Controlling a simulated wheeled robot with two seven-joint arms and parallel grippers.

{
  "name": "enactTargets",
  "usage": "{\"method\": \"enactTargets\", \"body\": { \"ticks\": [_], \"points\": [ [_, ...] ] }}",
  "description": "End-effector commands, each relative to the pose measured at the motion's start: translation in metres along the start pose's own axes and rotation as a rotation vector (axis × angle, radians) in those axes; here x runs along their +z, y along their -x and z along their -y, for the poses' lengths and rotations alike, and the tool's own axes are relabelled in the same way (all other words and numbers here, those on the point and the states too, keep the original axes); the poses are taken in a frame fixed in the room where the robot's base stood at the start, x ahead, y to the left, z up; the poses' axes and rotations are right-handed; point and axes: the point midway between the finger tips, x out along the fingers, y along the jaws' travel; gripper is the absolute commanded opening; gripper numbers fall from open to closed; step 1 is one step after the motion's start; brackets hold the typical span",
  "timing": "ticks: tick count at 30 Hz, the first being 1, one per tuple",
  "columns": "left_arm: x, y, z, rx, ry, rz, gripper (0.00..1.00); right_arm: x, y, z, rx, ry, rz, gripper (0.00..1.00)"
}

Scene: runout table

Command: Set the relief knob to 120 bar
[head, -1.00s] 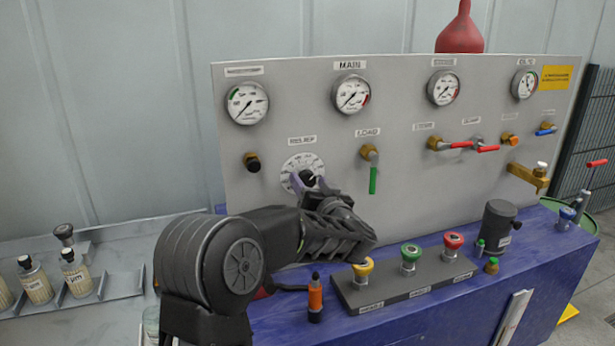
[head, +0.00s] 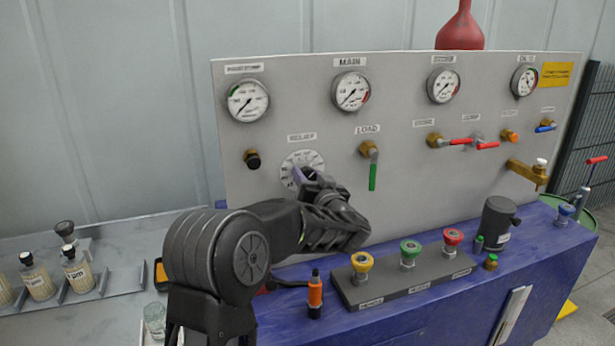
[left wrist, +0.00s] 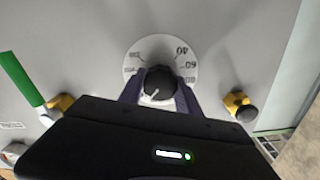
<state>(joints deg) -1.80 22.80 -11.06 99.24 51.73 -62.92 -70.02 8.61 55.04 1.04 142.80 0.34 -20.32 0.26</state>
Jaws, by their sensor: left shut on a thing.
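The relief knob (left wrist: 158,86) is dark and round with a white pointer line. It sits in the middle of a white dial (left wrist: 146,48), on the upright grey panel under the RELIEF label (head: 301,137). In the left wrist view the fingers of my left gripper (left wrist: 159,92) lie on both sides of the knob, shut on it. The pointer line slants toward the lower left there. Numbers 40, 60 and 80 show on the dial's right; the lower part is hidden. In the head view my left gripper (head: 304,174) covers the knob and the lower dial (head: 302,158).
The green LOAD lever (head: 372,176) hangs right of the dial, and a black knob (head: 252,159) is to its left. Gauges line the panel top, including the MAIN gauge (head: 351,91).

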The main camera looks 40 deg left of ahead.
Motion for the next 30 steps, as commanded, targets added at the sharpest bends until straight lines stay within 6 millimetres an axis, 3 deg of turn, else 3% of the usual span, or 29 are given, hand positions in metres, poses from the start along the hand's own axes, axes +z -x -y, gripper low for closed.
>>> {"method": "enactTargets", "body": {
  "ticks": [7, 20, 30],
  "points": [
    [0.000, 0.000, 0.000, 0.000, 0.000, 0.000, 0.00, 0.000, 0.000, 0.000, 0.000, 0.000, 0.000, 0.36],
    [0.001, 0.000, -0.001, 0.001, 0.061, 0.000, 0.00, -0.001, -0.006, -0.002, -0.002, 0.001, -0.002, 0.36],
    [0.003, 0.000, -0.001, 0.001, 0.278, 0.000, 0.00, -0.003, -0.024, -0.007, -0.007, 0.005, -0.006, 0.36]
  ]
}}
